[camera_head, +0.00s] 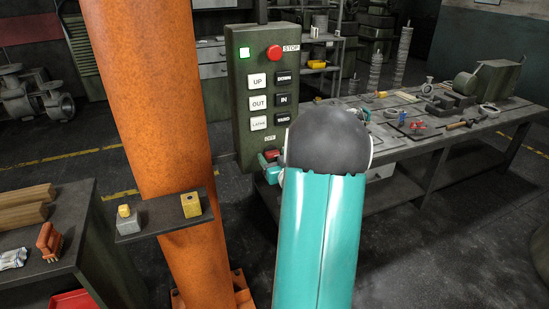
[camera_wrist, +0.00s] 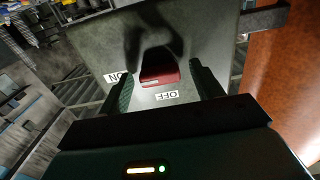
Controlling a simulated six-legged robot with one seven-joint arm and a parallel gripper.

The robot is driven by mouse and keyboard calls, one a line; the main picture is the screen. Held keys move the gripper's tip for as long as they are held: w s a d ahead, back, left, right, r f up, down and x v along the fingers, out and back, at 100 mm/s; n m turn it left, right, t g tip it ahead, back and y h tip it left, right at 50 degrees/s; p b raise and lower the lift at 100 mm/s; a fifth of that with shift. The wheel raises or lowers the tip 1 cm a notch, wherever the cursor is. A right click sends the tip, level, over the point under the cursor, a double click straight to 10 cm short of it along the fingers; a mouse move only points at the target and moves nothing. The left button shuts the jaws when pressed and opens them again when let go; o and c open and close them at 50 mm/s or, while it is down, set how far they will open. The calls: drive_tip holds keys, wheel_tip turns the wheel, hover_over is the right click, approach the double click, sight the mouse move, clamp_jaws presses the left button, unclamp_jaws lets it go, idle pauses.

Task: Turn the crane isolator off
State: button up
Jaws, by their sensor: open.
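The isolator's red handle (camera_wrist: 160,78) sits on the grey-green control box (camera_wrist: 105,42) in the wrist view. The ON label (camera_wrist: 114,77) is just left of the handle, and the OFF label (camera_wrist: 173,96) is below it, upside down. The handle lies across the picture, in line with ON. My gripper (camera_wrist: 162,74) is open, one finger on either side of the handle, with gaps showing. In the head view the red handle (camera_head: 272,155) shows low on the box (camera_head: 242,120), below its OFF label (camera_head: 270,138); my arm hides most of my gripper.
An orange column (camera_head: 150,90) with a small shelf (camera_head: 155,222) stands left. A workbench (camera_head: 440,125) with tools stands behind at right.

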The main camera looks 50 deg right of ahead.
drive_tip(key=c, duration=1)
drive_tip(key=shift+n, duration=0.4)
drive_tip(key=n, duration=1.7)
